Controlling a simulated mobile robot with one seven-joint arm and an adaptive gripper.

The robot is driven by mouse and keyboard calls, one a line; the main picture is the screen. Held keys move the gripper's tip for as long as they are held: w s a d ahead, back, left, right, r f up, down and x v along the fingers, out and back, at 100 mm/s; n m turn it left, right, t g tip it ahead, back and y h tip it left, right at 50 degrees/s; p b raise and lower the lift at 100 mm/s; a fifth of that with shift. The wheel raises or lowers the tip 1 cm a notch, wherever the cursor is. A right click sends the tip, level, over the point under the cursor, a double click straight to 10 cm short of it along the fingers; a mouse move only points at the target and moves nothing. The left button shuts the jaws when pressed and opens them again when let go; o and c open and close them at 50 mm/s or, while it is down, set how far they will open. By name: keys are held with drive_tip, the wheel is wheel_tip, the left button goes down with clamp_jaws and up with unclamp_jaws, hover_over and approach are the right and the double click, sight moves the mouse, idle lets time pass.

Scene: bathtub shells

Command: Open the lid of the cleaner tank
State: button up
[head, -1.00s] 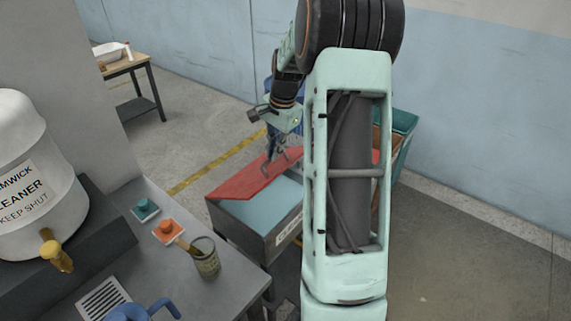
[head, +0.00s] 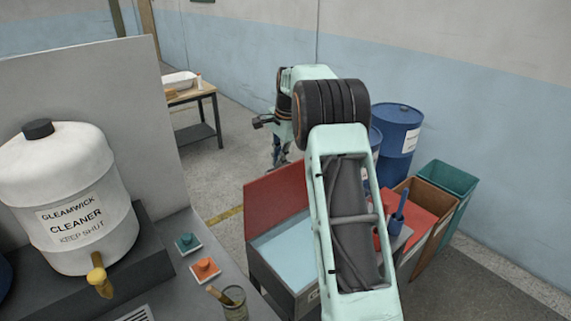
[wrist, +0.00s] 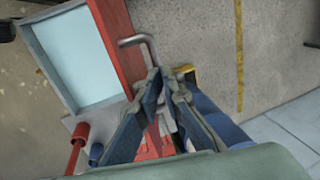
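The cleaner tank (head: 262,264) is a grey box on the floor with pale blue liquid inside. A label starting "CLEA" was legible on its front earlier. Its red lid (head: 277,196) stands steeply raised along the far left side, so the tank is open. In the wrist view the lid (wrist: 122,45) is seen nearly edge-on, with a bent grey handle (wrist: 143,40) on its outer face. In the head view my gripper (head: 278,160) is just behind the lid's upper edge, partly hidden.
A white drum labelled cleaner, keep shut (head: 78,190), stands on the bench at left. A red-topped container (head: 412,222), open brown (head: 430,203) and teal bins (head: 447,180) and blue drums (head: 399,140) stand right of the tank. Floor beyond the lid is free.

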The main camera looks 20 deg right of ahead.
drive_tip(key=o, duration=0.3)
drive_tip(key=shift+s+f+g, duration=0.15)
drive_tip(key=shift+s+f, duration=0.15)
drive_tip(key=shift+f, duration=0.3)
drive_tip(key=shift+s+f+g, duration=0.15)
drive_tip(key=shift+s+f, duration=0.1)
drive_tip(key=shift+f, duration=0.35)
drive_tip(key=shift+o, duration=0.2)
drive_tip(key=shift+w+f, duration=0.1)
drive_tip(key=shift+w, duration=0.05)
drive_tip(key=shift+w+r, duration=0.15)
drive_tip(key=shift+r, duration=0.05)
drive_tip(key=shift+r, duration=0.1)
